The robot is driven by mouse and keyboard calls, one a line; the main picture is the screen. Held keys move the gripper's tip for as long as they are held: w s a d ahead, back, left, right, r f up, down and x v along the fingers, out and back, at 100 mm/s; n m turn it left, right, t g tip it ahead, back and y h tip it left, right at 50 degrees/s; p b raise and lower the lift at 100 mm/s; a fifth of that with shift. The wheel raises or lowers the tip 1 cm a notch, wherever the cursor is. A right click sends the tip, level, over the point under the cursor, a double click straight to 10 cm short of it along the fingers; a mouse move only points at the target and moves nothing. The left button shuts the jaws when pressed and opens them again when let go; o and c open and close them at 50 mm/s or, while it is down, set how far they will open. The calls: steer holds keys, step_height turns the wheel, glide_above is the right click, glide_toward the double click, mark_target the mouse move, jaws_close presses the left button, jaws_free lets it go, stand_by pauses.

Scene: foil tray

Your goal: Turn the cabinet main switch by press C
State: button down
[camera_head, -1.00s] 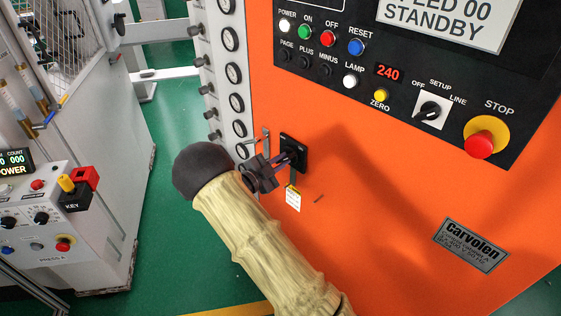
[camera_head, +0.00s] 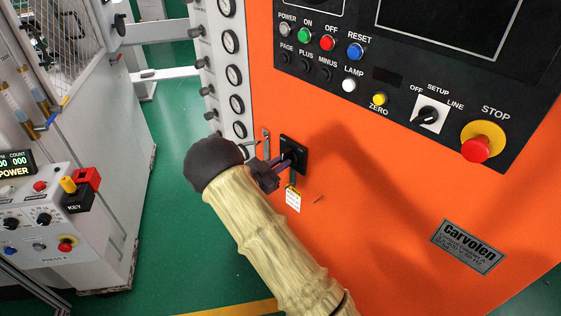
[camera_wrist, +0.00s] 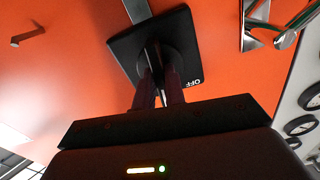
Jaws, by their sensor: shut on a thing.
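The cabinet main switch is a black square plate (camera_head: 301,147) with a black handle on the orange cabinet front (camera_head: 370,220). A white tag hangs just below it. My gripper (camera_head: 284,161) is shut on the switch handle. In the wrist view the fingers (camera_wrist: 160,80) close around the handle in front of the switch plate (camera_wrist: 128,50), where the word OFF shows upside down. The fingers hide much of the handle. The cabinet's screen (camera_head: 450,25) and small number display (camera_head: 386,76) are dark.
A metal latch (camera_head: 265,143) sits just left of the switch, close to my gripper. The control panel (camera_head: 460,90) with a red stop button (camera_head: 476,149) is above right. Another press's panel (camera_head: 35,235) stands at left. Green floor lies between.

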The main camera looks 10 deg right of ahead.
steer(key=n+p, duration=0.2)
steer(key=n, duration=0.3)
steer(key=shift+r+n, duration=0.15)
steer(key=shift+n, duration=0.15)
steer(key=n+p, duration=0.1)
steer(key=n, duration=0.4)
steer(key=shift+p, duration=0.3)
steer(key=c, duration=1.5)
jaws_free()
steer(key=shift+o, duration=0.2)
steer(key=b+v, duration=0.4)
steer(key=v, duration=1.3)
steer(key=shift+a, duration=0.25)
